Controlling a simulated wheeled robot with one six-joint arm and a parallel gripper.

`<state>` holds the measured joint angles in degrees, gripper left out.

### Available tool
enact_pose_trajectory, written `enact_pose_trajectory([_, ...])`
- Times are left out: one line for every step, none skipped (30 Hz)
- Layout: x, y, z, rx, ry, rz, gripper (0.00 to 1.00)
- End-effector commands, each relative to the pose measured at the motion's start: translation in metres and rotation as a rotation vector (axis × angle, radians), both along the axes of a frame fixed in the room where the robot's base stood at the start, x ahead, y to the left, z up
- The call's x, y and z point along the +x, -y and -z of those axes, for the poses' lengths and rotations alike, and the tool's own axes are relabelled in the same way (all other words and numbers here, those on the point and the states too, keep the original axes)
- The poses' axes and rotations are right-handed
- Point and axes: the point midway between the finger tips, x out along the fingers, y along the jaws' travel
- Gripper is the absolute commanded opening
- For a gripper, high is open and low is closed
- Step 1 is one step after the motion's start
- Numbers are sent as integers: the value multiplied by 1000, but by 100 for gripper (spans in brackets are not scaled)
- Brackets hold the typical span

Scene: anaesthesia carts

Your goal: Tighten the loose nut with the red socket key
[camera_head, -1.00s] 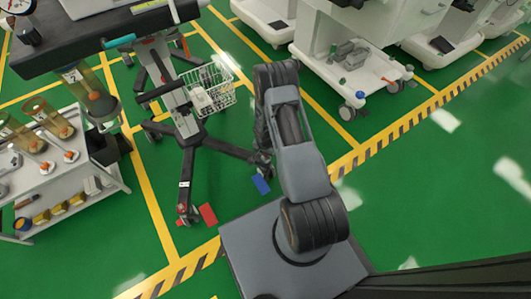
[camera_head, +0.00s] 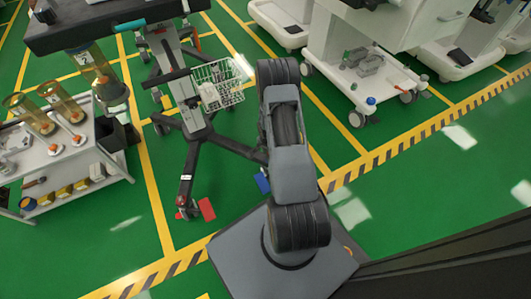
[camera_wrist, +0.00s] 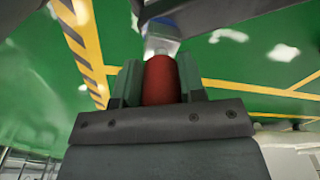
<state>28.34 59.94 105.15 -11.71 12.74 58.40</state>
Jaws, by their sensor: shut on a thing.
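In the wrist view my gripper (camera_wrist: 160,63) is shut on a red cylindrical piece, the handle of the red socket key (camera_wrist: 161,83). One green-grey finger presses on each side of it. A pale metallic part shows beyond the red handle at the top of the picture; I cannot tell whether it belongs to the key. In the head view my arm is folded in the middle, and the gripper and key are hidden. I cannot make out the loose nut in either view.
A dark-topped cart with a wire basket (camera_head: 219,86) stands on spread legs at upper left. A white bench (camera_head: 62,160) with amber cylinders is at left. A white wheeled cart (camera_head: 365,82) is at upper right. Green floor (camera_head: 450,190) is open at right.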

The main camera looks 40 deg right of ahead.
Motion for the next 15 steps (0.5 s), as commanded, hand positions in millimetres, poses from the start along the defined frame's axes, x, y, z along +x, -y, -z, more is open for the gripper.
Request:
enact_pose_trajectory([0, 0, 1, -1, 1, 27, 0])
enact_pose_trajectory([1, 0, 1, -1, 0, 48, 0])
enact_pose_trajectory([1, 0, 1, -1, 0, 83, 0])
enact_pose_trajectory([1, 0, 1, -1, 0, 110, 0])
enact_pose_trajectory([1, -1, 0, -1, 1, 104, 0])
enact_pose_trajectory([1, -1, 0, -1, 0, 97, 0])
enact_pose_trajectory([1, -1, -1, 0, -1, 88, 0])
enact_pose_trajectory([1, -1, -1, 0, 0, 75, 0])
enact_pose_trajectory([1, -1, -1, 0, -1, 55, 0])
enact_pose_trajectory([2, -2, -1, 0, 0, 40, 0])
enact_pose_trajectory([2, -2, -1, 0, 1, 25, 0])
enact_pose_trajectory([2, -2, -1, -1, 1, 9, 0])
enact_pose_trajectory([2, -2, -1, -1, 1, -3, 0])
enact_pose_trajectory([2, -2, -1, -1, 1, -11, 0])
enact_pose_trajectory([2, -3, -1, -1, 1, -19, 0])
